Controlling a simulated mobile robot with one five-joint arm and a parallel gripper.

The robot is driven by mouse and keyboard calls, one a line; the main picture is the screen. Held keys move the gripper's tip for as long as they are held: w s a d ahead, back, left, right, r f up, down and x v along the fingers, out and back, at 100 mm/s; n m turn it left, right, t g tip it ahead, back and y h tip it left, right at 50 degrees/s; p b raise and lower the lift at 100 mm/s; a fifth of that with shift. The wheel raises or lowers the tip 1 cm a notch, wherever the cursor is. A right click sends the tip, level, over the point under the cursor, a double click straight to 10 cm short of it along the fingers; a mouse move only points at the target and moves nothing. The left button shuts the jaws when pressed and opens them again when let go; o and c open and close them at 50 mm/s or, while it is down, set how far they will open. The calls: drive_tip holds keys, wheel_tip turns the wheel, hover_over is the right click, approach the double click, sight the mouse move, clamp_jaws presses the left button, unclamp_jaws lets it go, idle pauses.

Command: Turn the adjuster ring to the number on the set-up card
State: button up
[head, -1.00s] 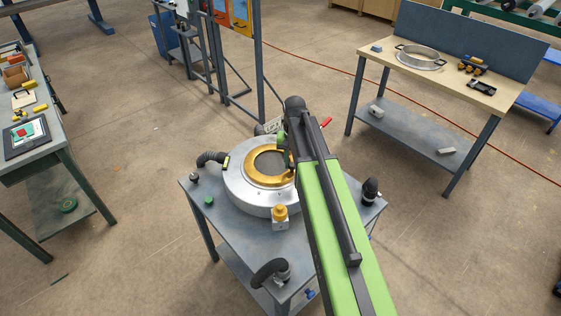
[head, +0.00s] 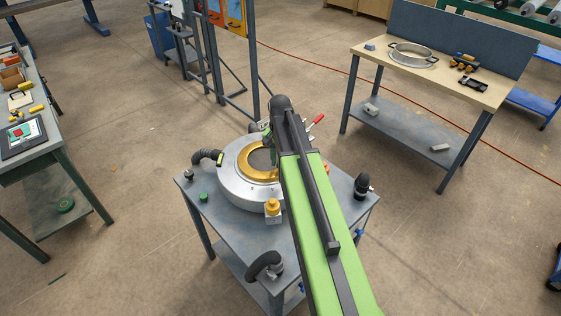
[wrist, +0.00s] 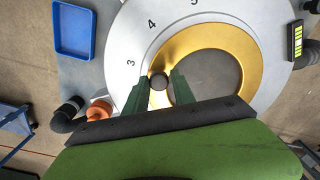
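The gold adjuster ring (head: 250,176) lies on top of the round silver die head (head: 238,195). In the wrist view the ring (wrist: 235,45) fills the middle, beside a pale dial rim (wrist: 135,30) with the numbers 3, 4 and 5 in sight. A dark round peg (wrist: 159,82) stands at the ring's edge near the 3 and 4. My gripper (wrist: 160,77) has its two green fingers apart, one on each side of the peg; I cannot tell whether they touch it. In the head view my arm hides the ring's right part. I cannot make out the set-up card.
The die head stands on a grey cart (head: 225,230) with black hoses, a green knob (head: 203,197) and a yellow-topped fitting (head: 272,208). A red-handled lever (head: 316,120) sticks up behind my arm. A blue tray (wrist: 74,30) shows in the wrist view.

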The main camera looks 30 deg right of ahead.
drive_tip(key=o, duration=0.4)
drive_tip(key=shift+c, duration=0.2)
drive_tip(key=shift+d, duration=0.1)
drive_tip(key=shift+s, duration=0.1)
wheel_tip(320, 180, up, 17)
drive_tip(key=p, duration=1.7)
drive_tip(key=shift+r, duration=0.2)
drive_tip(key=shift+f, duration=0.1)
